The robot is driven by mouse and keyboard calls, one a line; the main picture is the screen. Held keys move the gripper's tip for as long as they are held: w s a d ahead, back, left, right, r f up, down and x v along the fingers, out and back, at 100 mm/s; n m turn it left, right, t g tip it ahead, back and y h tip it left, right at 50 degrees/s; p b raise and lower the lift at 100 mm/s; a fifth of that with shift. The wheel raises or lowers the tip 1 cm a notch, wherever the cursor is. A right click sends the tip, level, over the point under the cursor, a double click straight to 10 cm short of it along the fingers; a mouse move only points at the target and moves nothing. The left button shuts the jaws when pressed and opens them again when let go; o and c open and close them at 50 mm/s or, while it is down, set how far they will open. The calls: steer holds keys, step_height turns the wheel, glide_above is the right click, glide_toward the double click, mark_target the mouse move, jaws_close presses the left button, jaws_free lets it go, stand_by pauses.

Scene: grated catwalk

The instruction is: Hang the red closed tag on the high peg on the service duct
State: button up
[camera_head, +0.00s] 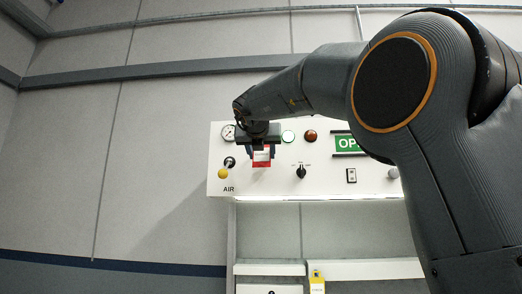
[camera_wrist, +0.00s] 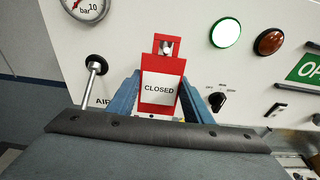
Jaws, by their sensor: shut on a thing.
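The red tag (camera_wrist: 160,85) has a white field reading CLOSED. It stands upright in the wrist view, with an opening in its narrow top. A small rounded metallic thing (camera_wrist: 167,47) shows in that opening; I cannot tell whether it is the peg or whether the tag touches it. My gripper (camera_wrist: 160,100) is shut on the tag's lower part, a blue finger on each side. In the head view my gripper (camera_head: 261,149) and the tag (camera_head: 262,161) are in front of the white panel's left part. The gripper hides what is directly behind it there.
The white panel (camera_head: 270,185) carries a gauge (camera_head: 228,132), a yellow knob (camera_head: 222,173), a black rotary switch (camera_head: 301,172), green and red lamps and a green sign (camera_head: 348,143). A yellow tag (camera_head: 316,280) hangs lower down. Bare wall (camera_head: 150,150) lies to the left.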

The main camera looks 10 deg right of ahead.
steer(key=shift+w+d+r, duration=0.1)
steer(key=shift+w+d, duration=0.1)
steer(key=shift+w, duration=0.25)
steer(key=shift+w+d+f+p, duration=0.2)
steer(key=shift+w+f+p, duration=0.3)
steer(key=shift+w, duration=0.1)
steer(key=o, duration=1.5)
steer(key=b+v, duration=0.3)
steer(key=v, duration=0.4)
steer(key=shift+s+a, duration=0.15)
steer(key=shift+s, duration=0.2)
